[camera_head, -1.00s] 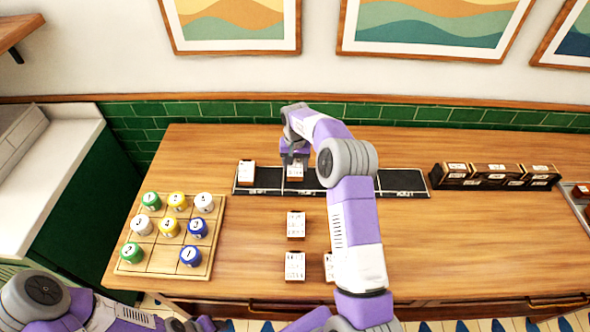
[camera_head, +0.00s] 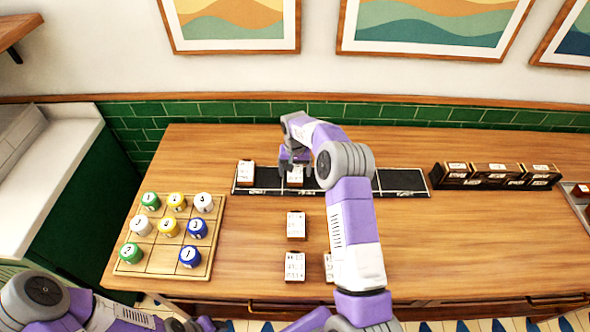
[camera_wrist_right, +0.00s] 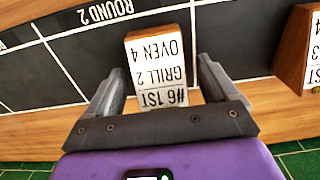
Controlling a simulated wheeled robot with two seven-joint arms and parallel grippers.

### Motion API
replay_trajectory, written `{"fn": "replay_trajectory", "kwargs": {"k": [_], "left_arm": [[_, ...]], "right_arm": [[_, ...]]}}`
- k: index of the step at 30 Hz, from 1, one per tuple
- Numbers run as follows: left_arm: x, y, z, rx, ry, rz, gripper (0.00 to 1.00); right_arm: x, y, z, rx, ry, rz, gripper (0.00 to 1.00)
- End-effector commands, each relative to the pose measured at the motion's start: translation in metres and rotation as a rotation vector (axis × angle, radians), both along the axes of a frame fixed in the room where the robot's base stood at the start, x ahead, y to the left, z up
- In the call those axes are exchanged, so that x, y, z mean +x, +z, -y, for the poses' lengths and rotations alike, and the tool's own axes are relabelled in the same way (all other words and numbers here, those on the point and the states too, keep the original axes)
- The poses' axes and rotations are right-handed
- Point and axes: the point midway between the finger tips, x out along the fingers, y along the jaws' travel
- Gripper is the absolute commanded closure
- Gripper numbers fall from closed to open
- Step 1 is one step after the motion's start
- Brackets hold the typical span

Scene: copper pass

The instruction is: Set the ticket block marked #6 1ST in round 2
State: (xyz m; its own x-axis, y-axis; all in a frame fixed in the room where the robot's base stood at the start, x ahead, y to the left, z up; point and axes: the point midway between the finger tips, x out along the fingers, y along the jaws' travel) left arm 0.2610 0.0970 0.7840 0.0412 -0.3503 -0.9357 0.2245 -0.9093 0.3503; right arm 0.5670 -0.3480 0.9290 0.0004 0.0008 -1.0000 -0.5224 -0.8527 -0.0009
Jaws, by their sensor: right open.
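The ticket block marked #6 1ST (camera_wrist_right: 163,55), a tan block with a white printed face also reading GRILL 2 and OVEN 4, sits in the black rack (camera_head: 345,180). It is in the second compartment from the left in the head view, where it shows partly under my gripper (camera_head: 296,178). The ROUND 2 label (camera_wrist_right: 104,11) is on the rack edge of that same compartment. My right gripper (camera_head: 294,163) is open, with a finger on each side of the block in the wrist view (camera_wrist_right: 161,80). My left arm shows at the lower left; its fingers are not clear.
Another ticket block (camera_head: 246,172) stands in the leftmost compartment, close to the gripper. More blocks lie in front (camera_head: 296,224) (camera_head: 295,266), one partly behind my arm. A board with numbered cylinders (camera_head: 140,262) is at left, dark boxes (camera_head: 495,176) at right. The right compartments are empty.

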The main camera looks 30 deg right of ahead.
Motion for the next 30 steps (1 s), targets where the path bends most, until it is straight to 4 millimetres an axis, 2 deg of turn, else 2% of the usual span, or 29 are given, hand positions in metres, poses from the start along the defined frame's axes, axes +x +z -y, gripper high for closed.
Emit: {"fn": "replay_trajectory", "kwargs": {"k": [5, 15, 19, 24, 30], "left_arm": [[0.0, 0.003, 0.0, 0.0, 0.0, 0.0, 0.57], [0.0, 0.008, 0.0, 0.0, 0.0, 0.0, 0.57], [0.0, 0.01, 0.0, 0.0, 0.0, 0.0, 0.57], [0.0, 0.011, 0.0, 0.0, 0.0, 0.0, 0.57], [0.0, 0.011, 0.0, 0.0, 0.0, 0.0, 0.57]], "right_arm": [[0.001, 0.012, 0.0, -0.001, 0.0, 0.003, 0.13], [0.001, 0.083, 0.001, -0.001, -0.001, 0.004, 0.13], [0.001, 0.105, 0.0, -0.002, 0.0, 0.003, 0.13], [0.0, 0.121, 0.0, -0.001, 0.0, 0.001, 0.13], [0.0, 0.124, 0.0, 0.001, 0.0, -0.001, 0.13]]}}
